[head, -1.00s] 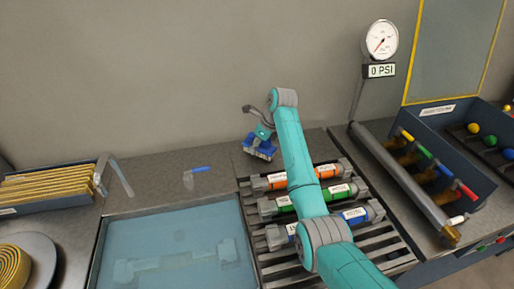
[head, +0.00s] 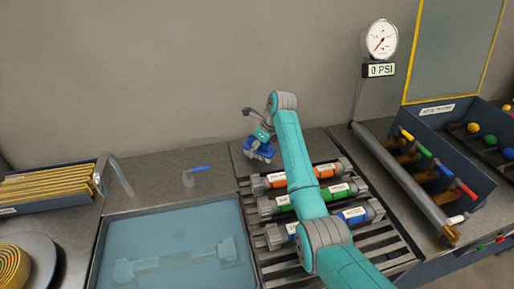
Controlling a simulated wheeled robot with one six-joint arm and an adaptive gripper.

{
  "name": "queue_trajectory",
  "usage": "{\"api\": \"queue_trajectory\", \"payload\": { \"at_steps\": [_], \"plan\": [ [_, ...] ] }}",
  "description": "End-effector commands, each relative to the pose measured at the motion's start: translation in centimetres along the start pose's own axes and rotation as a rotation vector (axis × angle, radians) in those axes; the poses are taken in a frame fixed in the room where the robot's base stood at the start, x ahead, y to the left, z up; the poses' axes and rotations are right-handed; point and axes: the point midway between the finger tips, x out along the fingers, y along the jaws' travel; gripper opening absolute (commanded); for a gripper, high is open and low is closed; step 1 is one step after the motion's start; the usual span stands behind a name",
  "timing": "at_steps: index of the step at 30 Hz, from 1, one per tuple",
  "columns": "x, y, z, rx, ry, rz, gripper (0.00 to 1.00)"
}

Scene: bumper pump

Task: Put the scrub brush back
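My gripper (head: 262,140) is at the back of the counter, below the end of my teal arm. It is small and mostly covered, and its fingers cannot be made out. A blue block-like piece with a pale patch (head: 260,152) shows right at the gripper, close above the grey counter; I cannot tell whether it is the scrub brush or part of the gripper. A small item with a blue handle (head: 200,168) and a pale, see-through-looking part lies on the counter to the left, apart from the gripper.
A basin of bluish water (head: 105,250) stands front left. Orange (head: 298,179), green (head: 305,205) and blue (head: 352,215) labelled cylinders lie on a slatted rack. A grey pipe (head: 400,180) and a bin of colour-handled brushes (head: 470,165) are right. A gauge reads 0 PSI (head: 381,70).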

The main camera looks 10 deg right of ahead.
Motion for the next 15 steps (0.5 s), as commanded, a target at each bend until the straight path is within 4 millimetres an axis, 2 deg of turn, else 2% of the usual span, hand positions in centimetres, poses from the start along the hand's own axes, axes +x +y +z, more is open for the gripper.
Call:
{"api": "queue_trajectory", "payload": {
  "at_steps": [5,15],
  "plan": [
    [-2.5,-0.1,0.1,-0.001,-0.003,-0.003,0.74],
    [-9.1,-0.1,0.0,0.0,-0.002,-0.003,0.74]
  ]
}}
